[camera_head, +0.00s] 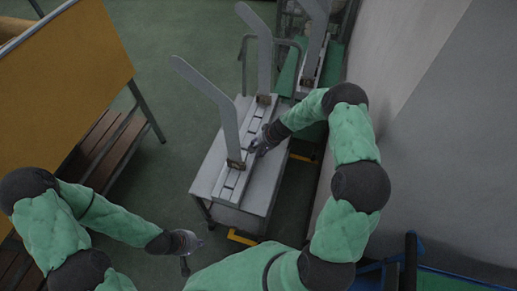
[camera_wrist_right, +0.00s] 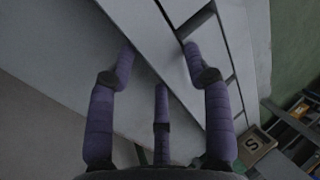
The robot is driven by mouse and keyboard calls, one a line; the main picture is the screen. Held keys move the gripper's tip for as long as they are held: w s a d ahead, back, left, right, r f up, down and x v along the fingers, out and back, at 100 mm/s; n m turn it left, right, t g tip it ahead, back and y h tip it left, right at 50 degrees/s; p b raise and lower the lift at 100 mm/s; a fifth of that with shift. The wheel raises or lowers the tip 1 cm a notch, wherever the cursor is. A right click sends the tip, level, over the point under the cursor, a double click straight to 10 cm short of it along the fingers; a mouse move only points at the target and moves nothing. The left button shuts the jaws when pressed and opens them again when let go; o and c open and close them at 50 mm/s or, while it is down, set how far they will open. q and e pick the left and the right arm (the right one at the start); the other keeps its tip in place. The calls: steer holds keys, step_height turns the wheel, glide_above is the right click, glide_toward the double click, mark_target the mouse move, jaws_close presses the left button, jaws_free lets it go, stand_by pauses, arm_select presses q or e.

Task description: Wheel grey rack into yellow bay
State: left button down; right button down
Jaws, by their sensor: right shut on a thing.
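The grey rack (camera_head: 210,171) is a wheeled trolley with a pale top, a slotted rail along it and two upright leg-shaped boards. Yellow floor marks of the bay (camera_head: 243,238) show at its near end and along its right side; the rest of the bay is hidden under the rack. My right gripper (camera_head: 258,147) is at the rail on the rack's top, shut on it. The right wrist view shows its purple fingers (camera_wrist_right: 160,85) around the rail's edge. My left gripper (camera_head: 188,250) is low, left of the rack's near end and apart from it; its opening is unclear.
A second trolley (camera_head: 335,57) with another board stands behind, close to the right wall (camera_head: 395,75). An orange-yellow panel (camera_head: 75,75) and a slatted brown bench (camera_head: 105,145) are on the left. Green floor (camera_head: 185,100) is clear between the bench and the rack.

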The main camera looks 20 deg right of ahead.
steer(key=shift+s+a+f, duration=0.1)
steer(key=shift+s+f, duration=0.4)
steer(key=shift+s, duration=0.05)
steer(key=c, duration=0.9)
jaws_free()
steer(key=shift+c, duration=0.2)
steer(key=o, duration=0.5)
steer(key=shift+w, duration=0.25)
steer(key=shift+r, duration=0.2)
steer(key=shift+w+r, duration=0.15)
step_height(320, 180, up, 10)
steer(key=shift+f, duration=0.2)
